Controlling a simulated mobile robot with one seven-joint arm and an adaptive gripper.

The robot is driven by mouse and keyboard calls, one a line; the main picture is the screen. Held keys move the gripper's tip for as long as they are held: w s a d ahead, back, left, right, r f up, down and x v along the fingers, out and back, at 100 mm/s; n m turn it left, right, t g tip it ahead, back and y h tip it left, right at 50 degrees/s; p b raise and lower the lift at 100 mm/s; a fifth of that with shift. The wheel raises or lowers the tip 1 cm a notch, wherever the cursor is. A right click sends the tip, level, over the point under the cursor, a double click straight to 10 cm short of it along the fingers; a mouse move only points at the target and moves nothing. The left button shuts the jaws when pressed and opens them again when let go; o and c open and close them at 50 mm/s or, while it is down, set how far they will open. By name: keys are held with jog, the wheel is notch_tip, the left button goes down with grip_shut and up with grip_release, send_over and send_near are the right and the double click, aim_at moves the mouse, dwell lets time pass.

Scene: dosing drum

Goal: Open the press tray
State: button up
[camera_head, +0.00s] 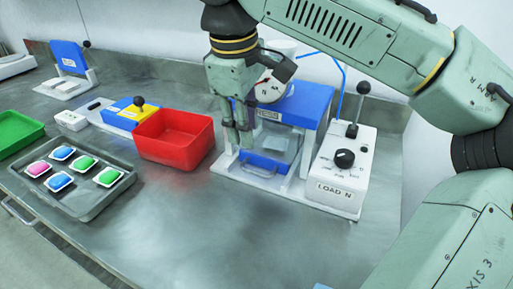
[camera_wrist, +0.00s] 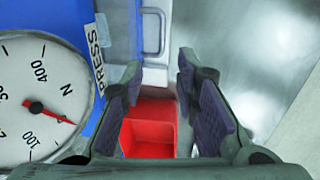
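The press (camera_head: 305,103) is a blue and white machine with a round dial gauge (camera_head: 270,90). Its tray (camera_head: 264,164), with a blue front, sits low at the front of the press and looks pushed in. My gripper (camera_head: 238,138) points down at the front left of the press, above and left of the tray. In the wrist view my gripper (camera_wrist: 160,95) has its fingers apart with nothing between them. The gauge (camera_wrist: 40,90) and blue press body (camera_wrist: 70,15) are at left there. A pale loop-shaped part (camera_wrist: 153,32) shows beyond the fingertips.
A red bin (camera_head: 174,138) stands close left of my gripper; it also shows below the fingers in the wrist view (camera_wrist: 150,135). A white control box (camera_head: 342,172) with a lever is right of the press. A grey tray (camera_head: 90,202) holds several coloured pods. The front bench is clear.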

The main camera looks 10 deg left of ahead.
aim_at(252, 170)
jog(key=f, duration=0.3)
jog(key=w+f, duration=0.1)
jog(key=f, duration=0.6)
jog(key=shift+w+d+f, duration=0.15)
jog(key=shift+w, duration=0.05)
jog(key=shift+c, duration=0.4)
grip_shut()
jog(key=c, duration=0.5)
grip_release()
jog(key=o, duration=0.5)
jog(key=shift+f, duration=0.1)
jog(key=shift+o, duration=0.4)
notch_tip(252, 170, up, 12)
jog(key=s, duration=0.2)
jog(key=shift+a, duration=0.2)
